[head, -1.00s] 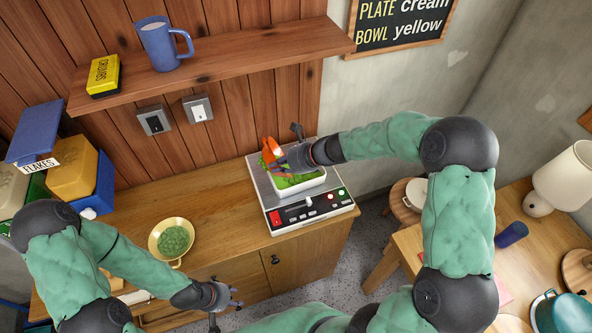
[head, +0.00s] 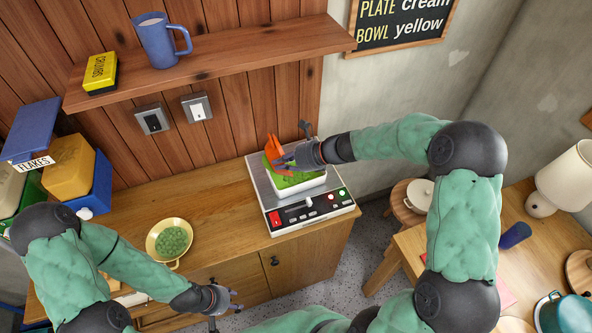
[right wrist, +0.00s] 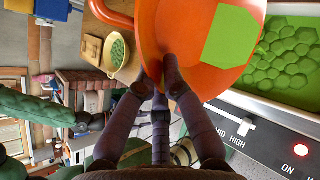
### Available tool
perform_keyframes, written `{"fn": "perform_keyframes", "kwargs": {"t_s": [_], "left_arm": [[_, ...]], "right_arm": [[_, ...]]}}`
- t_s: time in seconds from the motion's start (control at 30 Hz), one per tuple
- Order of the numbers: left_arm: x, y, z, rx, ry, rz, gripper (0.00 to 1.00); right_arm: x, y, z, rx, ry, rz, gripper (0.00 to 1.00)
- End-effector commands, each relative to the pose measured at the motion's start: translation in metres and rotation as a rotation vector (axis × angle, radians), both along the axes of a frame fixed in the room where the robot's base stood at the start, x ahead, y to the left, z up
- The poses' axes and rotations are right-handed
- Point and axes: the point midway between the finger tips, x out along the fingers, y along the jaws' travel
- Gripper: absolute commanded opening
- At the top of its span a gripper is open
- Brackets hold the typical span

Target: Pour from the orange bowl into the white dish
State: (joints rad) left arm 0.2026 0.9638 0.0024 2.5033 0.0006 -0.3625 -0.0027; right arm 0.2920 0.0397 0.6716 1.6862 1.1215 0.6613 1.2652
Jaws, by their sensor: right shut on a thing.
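The orange bowl (head: 272,149) is tipped steeply on its side just above the white dish (head: 301,186). My right gripper (head: 284,160) is shut on the bowl's edge. In the right wrist view the orange bowl (right wrist: 190,45) fills the upper middle, with a flat green patch on it. The white dish (right wrist: 262,103) shows at the right there, with green contents spread across it. The dish stands on a grey appliance (head: 270,205). My left gripper (head: 226,305) is open and empty, low by the counter's front.
A yellow bowl (head: 157,229) of green pieces stands on the counter left of the appliance. A shelf (head: 225,50) with a blue mug (head: 160,42) and a yellow box (head: 101,72) hangs above. The counter between the yellow bowl and the appliance is clear.

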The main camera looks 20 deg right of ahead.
Motion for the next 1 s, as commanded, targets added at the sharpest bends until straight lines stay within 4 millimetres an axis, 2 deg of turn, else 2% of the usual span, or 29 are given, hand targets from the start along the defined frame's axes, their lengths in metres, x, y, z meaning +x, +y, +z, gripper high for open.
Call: {"fn": "perform_keyframes", "kwargs": {"t_s": [1.0], "left_arm": [[0.0, 0.0, -0.018, 0.0, 0.0, 0.0, 0.4]], "right_arm": [[0.0, -0.021, 0.004, 0.113, -0.006, -0.001, 0.0]]}}
